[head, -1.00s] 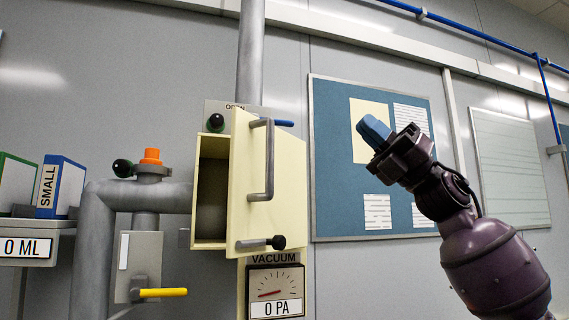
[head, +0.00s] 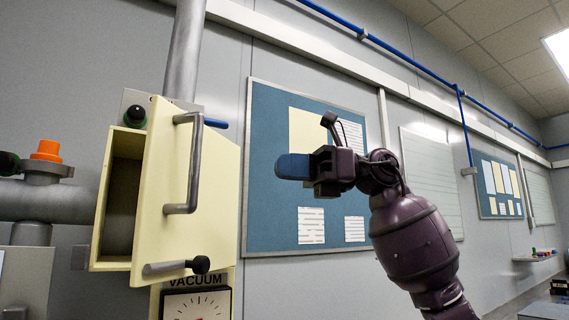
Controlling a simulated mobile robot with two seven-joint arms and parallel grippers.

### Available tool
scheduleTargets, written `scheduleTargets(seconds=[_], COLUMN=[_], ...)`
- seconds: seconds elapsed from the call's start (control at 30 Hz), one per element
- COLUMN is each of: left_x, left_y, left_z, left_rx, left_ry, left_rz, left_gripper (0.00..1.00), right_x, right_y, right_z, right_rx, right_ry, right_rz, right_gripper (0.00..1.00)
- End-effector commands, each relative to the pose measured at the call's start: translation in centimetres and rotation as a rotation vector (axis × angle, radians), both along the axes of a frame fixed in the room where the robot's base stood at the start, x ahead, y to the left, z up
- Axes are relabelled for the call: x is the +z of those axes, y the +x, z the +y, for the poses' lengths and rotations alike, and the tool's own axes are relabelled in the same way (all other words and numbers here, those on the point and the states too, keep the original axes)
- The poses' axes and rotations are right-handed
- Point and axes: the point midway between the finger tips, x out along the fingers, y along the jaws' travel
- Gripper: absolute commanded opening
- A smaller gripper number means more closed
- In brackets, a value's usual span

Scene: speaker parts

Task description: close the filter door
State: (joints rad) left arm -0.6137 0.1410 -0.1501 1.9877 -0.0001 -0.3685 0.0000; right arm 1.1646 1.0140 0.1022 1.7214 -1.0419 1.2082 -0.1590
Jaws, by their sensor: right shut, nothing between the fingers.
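The filter door (head: 165,215) is a cream panel standing ajar, swung out to the right from its box. A grey bar handle (head: 195,165) is on its face, and a latch lever with a black knob (head: 200,264) is near its lower edge. The open filter box (head: 122,205) shows a dark, empty-looking inside on the left. My right gripper (head: 280,167) is shut and empty, its blue fingertips pointing left. It appears to the right of the door and handle in the head view, apart from them. My left gripper is not in view.
A vacuum gauge (head: 195,304) sits below the box. A grey pipe (head: 184,50) rises above it. An orange-capped valve (head: 46,151) is at the left. A blue notice board (head: 270,120) hangs on the wall behind my right arm.

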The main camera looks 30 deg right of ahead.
Motion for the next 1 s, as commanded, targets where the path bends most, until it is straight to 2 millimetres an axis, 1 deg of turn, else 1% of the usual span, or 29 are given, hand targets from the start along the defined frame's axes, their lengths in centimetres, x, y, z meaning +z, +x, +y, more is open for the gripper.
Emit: scheduleTargets(seconds=[0.03,0.3,0.53,0.73,1.0], left_x=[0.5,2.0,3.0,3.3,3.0], left_y=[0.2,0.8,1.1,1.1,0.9], left_z=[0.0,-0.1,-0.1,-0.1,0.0], left_rx=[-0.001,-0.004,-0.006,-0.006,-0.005], left_ry=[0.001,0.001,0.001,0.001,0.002], left_rz=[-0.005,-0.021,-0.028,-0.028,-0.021], left_gripper=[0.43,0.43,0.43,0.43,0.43], right_x=[0.2,0.3,0.2,0.2,0.1], right_y=[0.1,1.3,2.2,2.6,2.7], right_z=[0.9,5.6,9.0,10.5,10.9], right_rx=[0.004,0.005,0.003,0.002,0.001], right_ry=[0.0,0.002,0.001,0.003,0.002], right_rz=[-0.001,0.0,0.001,0.0,0.0], right_gripper=[0.0,0.0,0.0,0.0,0.0])
